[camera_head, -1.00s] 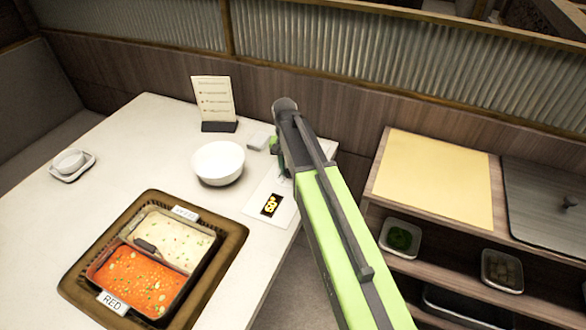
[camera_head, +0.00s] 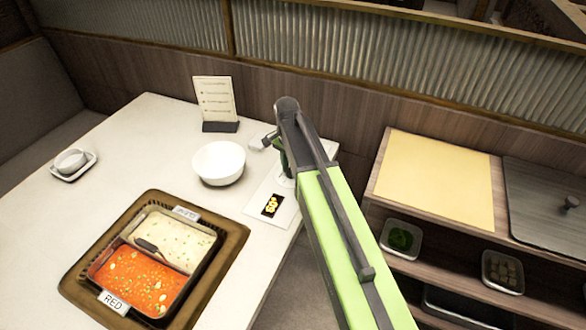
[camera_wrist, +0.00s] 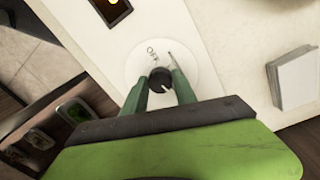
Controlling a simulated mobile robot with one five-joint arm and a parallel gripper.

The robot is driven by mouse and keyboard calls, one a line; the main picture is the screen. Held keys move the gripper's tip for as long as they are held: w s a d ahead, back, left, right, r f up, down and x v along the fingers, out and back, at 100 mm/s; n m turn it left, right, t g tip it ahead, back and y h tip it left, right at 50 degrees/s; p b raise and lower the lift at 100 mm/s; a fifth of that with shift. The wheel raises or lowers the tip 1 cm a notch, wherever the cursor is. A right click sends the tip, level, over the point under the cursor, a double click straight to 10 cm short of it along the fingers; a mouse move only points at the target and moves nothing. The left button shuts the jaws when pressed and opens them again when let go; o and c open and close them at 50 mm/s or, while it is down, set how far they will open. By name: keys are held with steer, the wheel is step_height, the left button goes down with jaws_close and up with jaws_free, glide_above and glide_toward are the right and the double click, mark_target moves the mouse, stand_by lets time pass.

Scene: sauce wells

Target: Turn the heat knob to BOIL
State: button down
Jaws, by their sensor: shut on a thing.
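The heat knob (camera_wrist: 160,78) is a small dark knob with a light pointer mark, on a round white dial (camera_wrist: 185,40) in the wrist view. OFF is printed on the dial; I cannot read a BOIL mark. My gripper (camera_wrist: 161,84) has its green fingers on both sides of the knob, shut on it. In the head view my gripper (camera_head: 283,150) is over the right edge of the table, and the arm hides the knob. The panel's small display (camera_head: 271,205) shows yellow digits, too small to read surely.
A two-part pot (camera_head: 155,262) with red and pale broth sits in the table at the left. A white bowl (camera_head: 218,162) and a menu stand (camera_head: 215,103) are near the panel. A shelf unit (camera_head: 432,178) with small trays stands at the right.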

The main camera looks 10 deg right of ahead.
mark_target(289, 169)
steer(key=shift+d, duration=0.2)
steer(key=c, duration=1)
jaws_free()
steer(key=shift+a, duration=0.1)
step_height(289, 169, up, 17)
steer(key=p, duration=1.7)
steer(key=shift+w+a+r, duration=0.15)
steer(key=shift+w+a, duration=0.1)
steer(key=shift+w, duration=0.1)
steer(key=shift+d, duration=0.1)
